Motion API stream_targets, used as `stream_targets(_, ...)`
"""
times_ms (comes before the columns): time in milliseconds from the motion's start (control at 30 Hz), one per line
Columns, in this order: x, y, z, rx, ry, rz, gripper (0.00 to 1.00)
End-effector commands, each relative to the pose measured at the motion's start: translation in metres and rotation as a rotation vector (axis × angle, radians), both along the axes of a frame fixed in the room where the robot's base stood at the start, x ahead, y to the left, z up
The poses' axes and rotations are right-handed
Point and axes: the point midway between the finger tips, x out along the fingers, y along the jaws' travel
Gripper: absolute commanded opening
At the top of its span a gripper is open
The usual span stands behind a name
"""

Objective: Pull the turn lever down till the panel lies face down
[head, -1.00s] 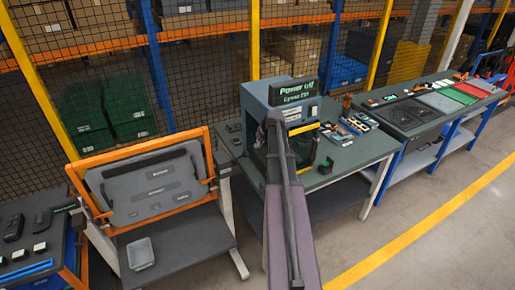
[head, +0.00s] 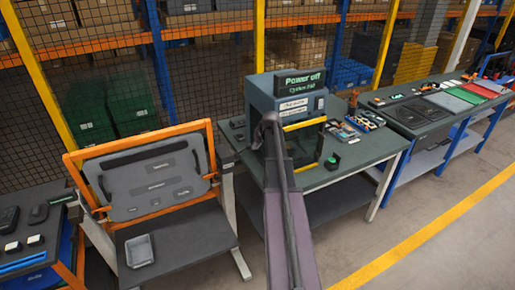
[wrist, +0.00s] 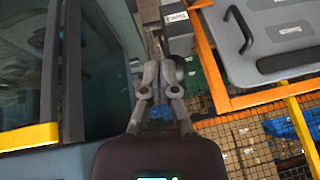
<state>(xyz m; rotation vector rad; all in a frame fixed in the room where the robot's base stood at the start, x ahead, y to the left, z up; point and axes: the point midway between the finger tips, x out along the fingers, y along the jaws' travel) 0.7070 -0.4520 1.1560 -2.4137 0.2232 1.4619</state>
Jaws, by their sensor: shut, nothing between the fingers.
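The grey panel (head: 155,182) stands tilted in an orange frame (head: 140,139) at the left of the head view. Small labels show on its face. A dark bent handle (head: 102,187) sits at its left side, and a small dark part (head: 212,177) at its right side. I cannot tell which part is the turn lever. In the wrist view the panel (wrist: 280,40) shows at top right, with a black handle (wrist: 240,30). My gripper (wrist: 160,76) is shut and empty, apart from the panel. It is hidden in the head view.
A machine with a "Power off" display (head: 301,82) stands on a bench right of the panel, behind my arm. Its glass and yellow edge (wrist: 28,137) fill the wrist view's left. A grey tray (head: 139,251) lies below the panel. Open floor (head: 455,235) is at right.

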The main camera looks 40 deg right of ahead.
Motion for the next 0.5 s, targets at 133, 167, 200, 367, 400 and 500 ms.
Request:
stream_targets(133, -0.001, 0.003, -0.016, 0.0, 0.0, 0.0, 0.0)
stream_targets(167, -0.001, 0.004, -0.018, 0.0, 0.0, 0.0, 0.0)
stream_targets(200, -0.002, 0.004, -0.021, 0.0, 0.0, 0.0, 0.0)
stream_targets(367, -0.005, 0.008, -0.032, 0.0, 0.0, 0.0, 0.0)
stream_targets(400, -0.006, 0.008, -0.034, 0.0, 0.0, 0.0, 0.0)
stream_targets(500, -0.007, 0.01, -0.038, 0.0, 0.0, 0.0, 0.0)
